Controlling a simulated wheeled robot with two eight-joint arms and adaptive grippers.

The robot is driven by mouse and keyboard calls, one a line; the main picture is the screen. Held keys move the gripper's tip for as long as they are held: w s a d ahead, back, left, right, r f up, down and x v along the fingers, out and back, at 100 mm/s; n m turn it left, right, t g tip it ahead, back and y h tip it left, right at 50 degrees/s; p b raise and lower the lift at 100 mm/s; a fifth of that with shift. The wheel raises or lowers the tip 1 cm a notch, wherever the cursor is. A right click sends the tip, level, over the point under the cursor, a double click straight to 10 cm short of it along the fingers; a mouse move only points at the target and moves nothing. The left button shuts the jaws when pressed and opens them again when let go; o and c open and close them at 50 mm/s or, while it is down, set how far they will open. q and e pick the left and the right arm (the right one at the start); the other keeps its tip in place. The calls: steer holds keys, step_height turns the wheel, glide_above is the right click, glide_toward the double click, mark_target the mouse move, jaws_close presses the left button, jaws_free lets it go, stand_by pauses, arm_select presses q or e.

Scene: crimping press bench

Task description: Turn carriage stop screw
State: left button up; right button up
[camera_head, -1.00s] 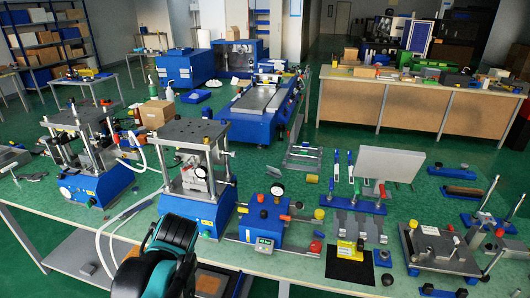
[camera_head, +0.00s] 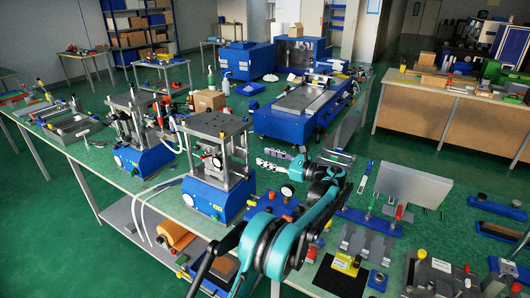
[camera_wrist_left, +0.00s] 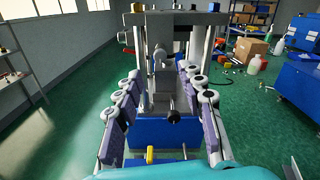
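My left gripper (camera_head: 263,157) is in the middle of the head view, open and empty, its fingers pointing left at the nearer press (camera_head: 218,198). There is a gap between the fingertips and the press. In the left wrist view the gripper (camera_wrist_left: 160,72) has its two fingers spread wide. The press (camera_wrist_left: 165,131), with a blue base, posts and a grey top plate, stands ahead between them. A small black knob (camera_wrist_left: 173,116) shows at the top of its base. I cannot tell which part is the carriage stop screw. My right gripper is not in view.
A similar press (camera_head: 140,160) stands farther left. A blue box with a gauge (camera_head: 287,191) is partly hidden under my left arm. A grey panel (camera_head: 413,188) stands to the right. White hoses (camera_head: 150,195) loop left of the nearer press.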

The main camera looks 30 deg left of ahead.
mark_target(248, 151)
arm_select(q)
steer(key=a+b, duration=0.2)
steer(key=a, duration=0.5)
steer(key=shift+w+a, duration=0.3)
steer(key=shift+w, duration=0.05)
jaws_close()
